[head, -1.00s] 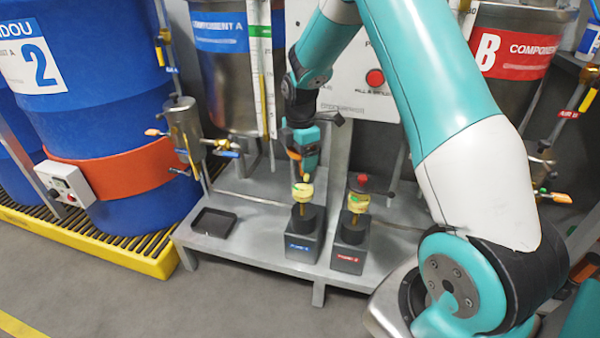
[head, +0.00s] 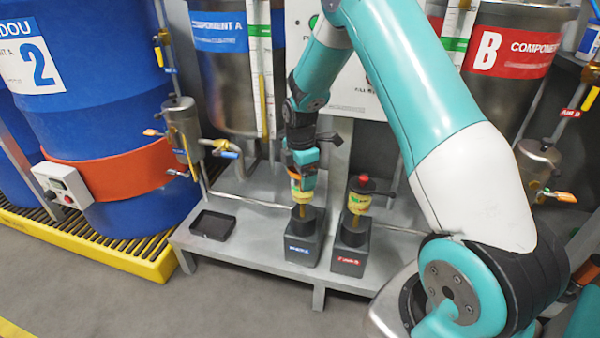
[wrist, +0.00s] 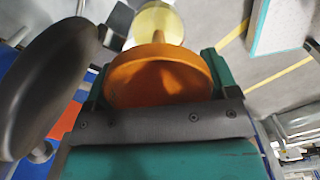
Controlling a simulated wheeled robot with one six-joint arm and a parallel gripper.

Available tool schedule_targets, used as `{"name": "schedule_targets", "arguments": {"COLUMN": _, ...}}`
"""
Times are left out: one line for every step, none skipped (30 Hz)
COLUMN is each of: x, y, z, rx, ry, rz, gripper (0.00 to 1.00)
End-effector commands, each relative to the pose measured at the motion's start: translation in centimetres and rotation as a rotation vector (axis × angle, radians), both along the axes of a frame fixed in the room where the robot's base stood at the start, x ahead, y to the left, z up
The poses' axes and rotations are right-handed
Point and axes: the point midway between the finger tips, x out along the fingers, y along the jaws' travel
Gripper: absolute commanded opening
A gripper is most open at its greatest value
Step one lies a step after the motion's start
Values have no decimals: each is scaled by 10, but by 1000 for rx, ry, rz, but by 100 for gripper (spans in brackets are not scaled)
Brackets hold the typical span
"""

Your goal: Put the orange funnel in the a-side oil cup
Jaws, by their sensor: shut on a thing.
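The orange funnel (wrist: 158,78) is held between the green fingers of my gripper (wrist: 158,88), which is shut on it. The yellowish a-side oil cup (wrist: 160,22) shows just past the funnel rim in the wrist view. In the head view my gripper (head: 303,172) is low, right over the a-side oil cup (head: 302,194), which stands on the dark block with a blue label (head: 299,248). The funnel hides part of the cup in the wrist view. I cannot tell whether its spout is inside the cup.
The second oil cup (head: 358,202), with a red knob on top, stands close on the right on a red-labelled block (head: 349,262). A black tray (head: 213,225) lies on the grey stand (head: 255,252) to the left. Steel tanks (head: 222,85) rise behind.

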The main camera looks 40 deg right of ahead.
Motion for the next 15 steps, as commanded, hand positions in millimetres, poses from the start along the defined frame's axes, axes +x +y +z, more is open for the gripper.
{"name": "schedule_targets", "arguments": {"x": 0, "y": 0, "z": -1, "rx": 0, "ry": 0, "rz": 0, "gripper": 58}}
{"name": "schedule_targets", "arguments": {"x": 0, "y": 0, "z": 0, "rx": 0, "ry": -1, "rz": 0, "gripper": 58}}
{"name": "schedule_targets", "arguments": {"x": 0, "y": 0, "z": 0, "rx": 0, "ry": 0, "rz": 0, "gripper": 82}}
{"name": "schedule_targets", "arguments": {"x": 0, "y": 0, "z": 0, "rx": 0, "ry": 0, "rz": 0, "gripper": 89}}
{"name": "schedule_targets", "arguments": {"x": 0, "y": 0, "z": 0, "rx": 0, "ry": 0, "rz": 0, "gripper": 96}}
{"name": "schedule_targets", "arguments": {"x": 0, "y": 0, "z": 0, "rx": 0, "ry": 0, "rz": 0, "gripper": 100}}
{"name": "schedule_targets", "arguments": {"x": 0, "y": 0, "z": 0, "rx": 0, "ry": 0, "rz": 0, "gripper": 100}}
{"name": "schedule_targets", "arguments": {"x": 0, "y": 0, "z": 0, "rx": 0, "ry": 0, "rz": 0, "gripper": 100}}
{"name": "schedule_targets", "arguments": {"x": 0, "y": 0, "z": 0, "rx": 0, "ry": 0, "rz": 0, "gripper": 100}}
{"name": "schedule_targets", "arguments": {"x": 0, "y": 0, "z": 0, "rx": 0, "ry": 0, "rz": 0, "gripper": 100}}
{"name": "schedule_targets", "arguments": {"x": 0, "y": 0, "z": 0, "rx": 0, "ry": 0, "rz": 0, "gripper": 100}}
{"name": "schedule_targets", "arguments": {"x": 0, "y": 0, "z": 0, "rx": 0, "ry": -1, "rz": 0, "gripper": 100}}
{"name": "schedule_targets", "arguments": {"x": 0, "y": 0, "z": 2, "rx": 0, "ry": -1, "rz": 0, "gripper": 100}}
{"name": "schedule_targets", "arguments": {"x": 0, "y": 0, "z": 3, "rx": 0, "ry": -1, "rz": 0, "gripper": 100}}
{"name": "schedule_targets", "arguments": {"x": 0, "y": 0, "z": 7, "rx": 0, "ry": -2, "rz": 0, "gripper": 100}}
